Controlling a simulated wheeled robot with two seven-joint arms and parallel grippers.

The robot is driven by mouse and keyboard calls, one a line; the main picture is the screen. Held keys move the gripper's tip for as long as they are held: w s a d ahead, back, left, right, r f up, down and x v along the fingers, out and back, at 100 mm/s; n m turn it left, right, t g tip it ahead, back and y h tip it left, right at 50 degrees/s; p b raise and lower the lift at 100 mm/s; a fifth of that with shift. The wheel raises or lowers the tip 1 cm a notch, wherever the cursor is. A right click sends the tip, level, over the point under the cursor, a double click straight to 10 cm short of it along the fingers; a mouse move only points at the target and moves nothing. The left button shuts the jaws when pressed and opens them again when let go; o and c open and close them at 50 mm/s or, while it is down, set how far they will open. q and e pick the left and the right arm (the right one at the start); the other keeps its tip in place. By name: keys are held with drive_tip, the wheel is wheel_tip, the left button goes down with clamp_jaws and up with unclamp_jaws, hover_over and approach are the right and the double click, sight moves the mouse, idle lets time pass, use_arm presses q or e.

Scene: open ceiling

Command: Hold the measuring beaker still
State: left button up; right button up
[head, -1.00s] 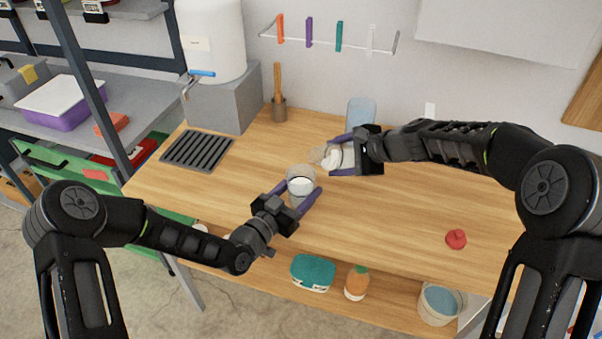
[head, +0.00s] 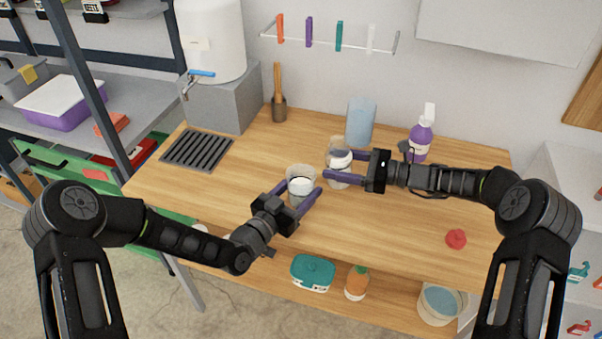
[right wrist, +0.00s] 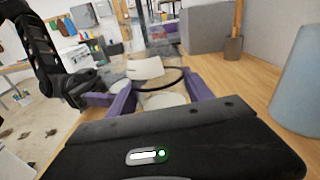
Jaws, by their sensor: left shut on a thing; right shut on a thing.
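The measuring beaker (head: 301,184), a clear cup with white showing inside or on it, stands upright on the wooden table. My left gripper (head: 296,190) is shut on it, with a purple finger on each side. My right gripper (head: 342,166) is shut on a clear container (head: 339,150) with a white patch, held upright just right of and behind the beaker. In the right wrist view, this container's rim and white part (right wrist: 146,69) show between the purple fingers. Whether the container touches the table is not clear.
A red knob-like object (head: 456,239) lies at the right front. A black drain grate (head: 197,149) lies left. The table's left-centre is clear.

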idle(0.7)
use_arm(q)
drive_tip(key=o, duration=1.4)
drive_tip(key=v, duration=1.2)
drive_tip(key=shift+w, duration=0.1)
